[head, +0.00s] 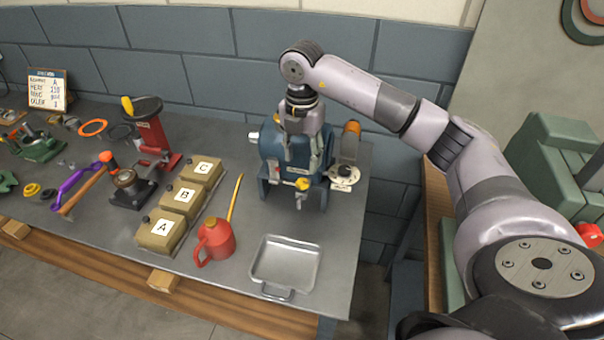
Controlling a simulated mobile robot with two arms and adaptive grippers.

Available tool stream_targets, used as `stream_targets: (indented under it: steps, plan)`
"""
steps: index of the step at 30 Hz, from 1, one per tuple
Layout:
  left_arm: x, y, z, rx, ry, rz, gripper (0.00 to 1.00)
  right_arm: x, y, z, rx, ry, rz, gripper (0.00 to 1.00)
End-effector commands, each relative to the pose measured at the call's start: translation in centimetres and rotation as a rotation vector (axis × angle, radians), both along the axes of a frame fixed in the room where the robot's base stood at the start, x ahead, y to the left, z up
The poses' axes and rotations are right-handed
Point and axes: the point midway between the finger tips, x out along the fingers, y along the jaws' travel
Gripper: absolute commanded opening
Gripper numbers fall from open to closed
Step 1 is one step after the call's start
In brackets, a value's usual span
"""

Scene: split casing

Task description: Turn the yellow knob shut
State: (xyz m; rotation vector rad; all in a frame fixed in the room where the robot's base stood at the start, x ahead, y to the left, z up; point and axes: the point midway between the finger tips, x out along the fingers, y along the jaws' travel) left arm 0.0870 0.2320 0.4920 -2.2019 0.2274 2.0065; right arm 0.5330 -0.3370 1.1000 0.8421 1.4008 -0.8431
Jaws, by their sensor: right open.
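The yellow knob (302,184) sits low on the front of a blue split casing (270,150), which stands at the right end of the grey workbench. My right gripper (302,158) points down in front of the casing with its fingers spread. It is open and empty, and its fingertips are a little above the knob in the picture. Whether they touch the casing cannot be told. The gripper hides part of the casing's middle. My left gripper is not in view.
A metal tray (286,262) and a red oil can (215,241) with a long yellow spout stand in front of the casing. Lettered boxes (180,198), a red press (152,135) and loose tools fill the left. A round dial plate (344,177) is right of the knob.

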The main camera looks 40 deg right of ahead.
Motion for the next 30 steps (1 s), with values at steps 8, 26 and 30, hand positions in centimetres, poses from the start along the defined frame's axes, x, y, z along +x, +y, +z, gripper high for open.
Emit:
stream_targets:
  steps: [8, 26, 30]
  plan:
    - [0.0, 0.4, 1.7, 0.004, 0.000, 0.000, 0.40, -0.1, 0.0, -5.1, 0.000, 0.004, 0.000, 0.46]
    - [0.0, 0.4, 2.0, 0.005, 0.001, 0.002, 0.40, 0.0, 0.0, -7.2, 0.000, 0.000, 0.000, 0.41]
    - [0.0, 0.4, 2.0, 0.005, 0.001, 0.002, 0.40, 0.0, 0.0, -7.1, 0.000, 0.000, 0.000, 0.31]
